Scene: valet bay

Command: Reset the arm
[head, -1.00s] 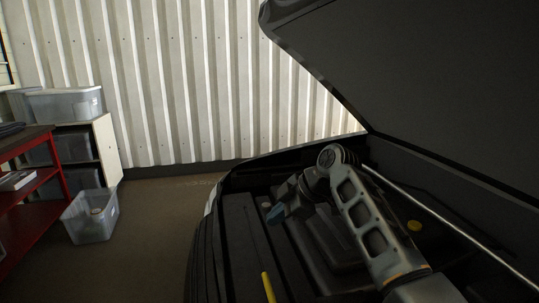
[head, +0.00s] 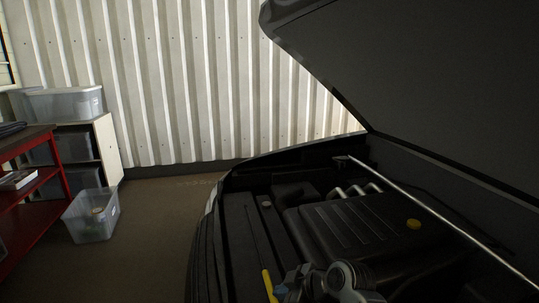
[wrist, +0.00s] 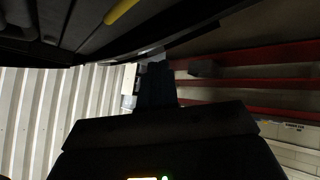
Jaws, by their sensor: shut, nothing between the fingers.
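My gripper (wrist: 155,88) shows in the wrist view as a dark blue shape in the middle, its fingers together with nothing between them. In the head view my arm is folded low at the bottom edge, over the near side of the open engine bay (head: 228,225). Only its upper joints show clearly there, close to a yellow-handled dipstick or tool (head: 268,286). The same yellow handle shows at the top of the wrist view (wrist: 121,11), apart from my fingers.
The raised hood (head: 440,80) hangs over the right side, held by a thin prop rod (head: 430,210). A red shelf unit (head: 45,178) and clear bins (head: 92,215) stand at left. The floor between the bins and car is clear.

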